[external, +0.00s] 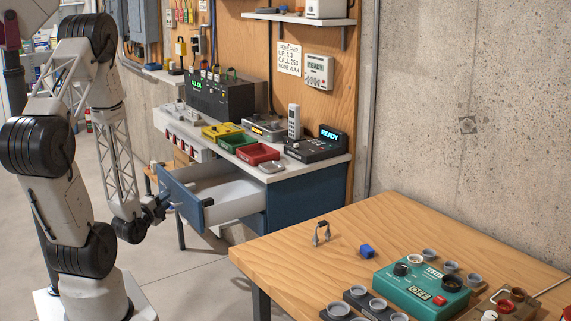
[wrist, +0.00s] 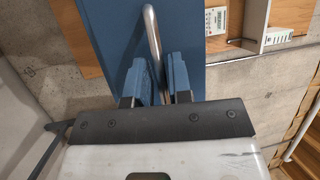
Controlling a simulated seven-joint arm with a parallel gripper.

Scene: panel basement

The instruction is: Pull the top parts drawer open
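The top parts drawer (external: 240,206) of the blue workbench stands far out in the external view, its white inside showing and looking empty. Its blue front (external: 184,198) faces my arm and also fills the upper middle of the wrist view (wrist: 185,25). My gripper (external: 160,206) is at this front. In the wrist view, the metal bar handle (wrist: 151,35) runs down between my two fingers (wrist: 160,78), which are close on both sides of it and look shut on it. The lower end of the handle is hidden between the fingers.
The workbench top (external: 325,157) holds green, yellow and red bins (external: 257,153), a black device (external: 318,146) and other gear. A wooden table (external: 290,240) with a teal box (external: 420,285) and a blue block (external: 367,251) stands at the front right. Floor shows below the drawer.

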